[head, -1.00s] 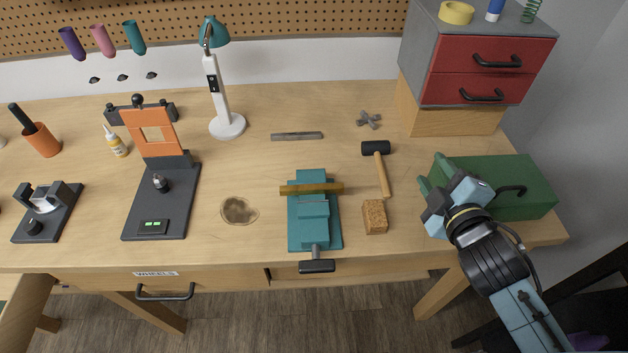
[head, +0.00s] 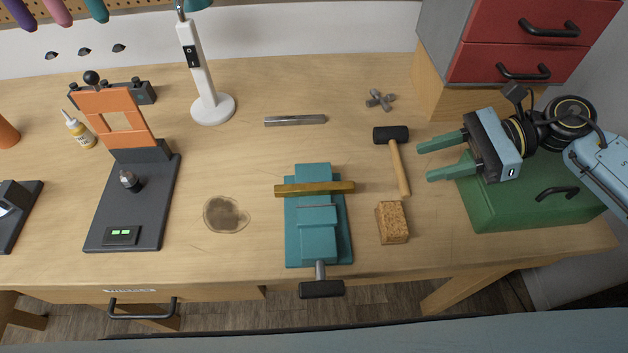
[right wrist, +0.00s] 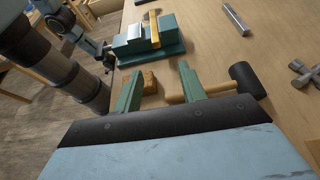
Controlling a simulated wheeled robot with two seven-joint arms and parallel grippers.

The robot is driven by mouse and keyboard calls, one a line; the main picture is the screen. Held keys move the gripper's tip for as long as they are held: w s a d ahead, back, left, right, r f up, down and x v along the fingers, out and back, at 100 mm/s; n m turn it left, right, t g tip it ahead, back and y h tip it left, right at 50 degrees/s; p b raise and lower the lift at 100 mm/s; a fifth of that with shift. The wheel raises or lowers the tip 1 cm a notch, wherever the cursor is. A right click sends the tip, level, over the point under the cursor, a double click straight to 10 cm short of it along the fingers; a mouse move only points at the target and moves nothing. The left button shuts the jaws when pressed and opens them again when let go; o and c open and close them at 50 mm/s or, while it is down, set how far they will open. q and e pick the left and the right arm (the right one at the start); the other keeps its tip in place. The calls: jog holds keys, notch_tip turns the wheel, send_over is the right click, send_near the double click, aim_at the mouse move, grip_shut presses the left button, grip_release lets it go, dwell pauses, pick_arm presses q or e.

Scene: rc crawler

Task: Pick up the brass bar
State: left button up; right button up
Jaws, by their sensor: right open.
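The brass bar (head: 335,188) lies across the jaws of the teal vise (head: 318,238) at the front middle of the bench. The bar also shows in the right wrist view (right wrist: 154,30), on the vise (right wrist: 168,38). My right gripper (head: 422,162) is open and empty, above the bench to the right of the hammer, with its green fingers pointing left toward the vise. In the right wrist view its fingers (right wrist: 160,88) are spread with the hammer and cork block beyond them. My left gripper is not in view.
A black-headed hammer (head: 397,165) and a cork block (head: 392,222) lie between the vise and my right gripper. A green box (head: 530,205) is under the right arm. A grey steel bar (head: 295,120) lies behind the vise. An orange-framed stand (head: 130,200) is at left.

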jog(key=p, duration=0.1)
send_near(352, 184)
jog(key=x, duration=0.3)
jog(key=shift+w+d+f, duration=0.1)
jog(key=shift+w+f, duration=0.1)
jog(key=shift+f, duration=0.05)
jog(key=x, duration=0.1)
jog(key=p+x, duration=0.1)
jog(key=x, duration=0.3)
jog(key=shift+s+r, duration=0.25)
jog(key=shift+r, duration=0.15)
jog(key=shift+a+f, duration=0.2)
jog(key=shift+a, duration=0.15)
jog(key=shift+c, duration=0.3)
grip_shut()
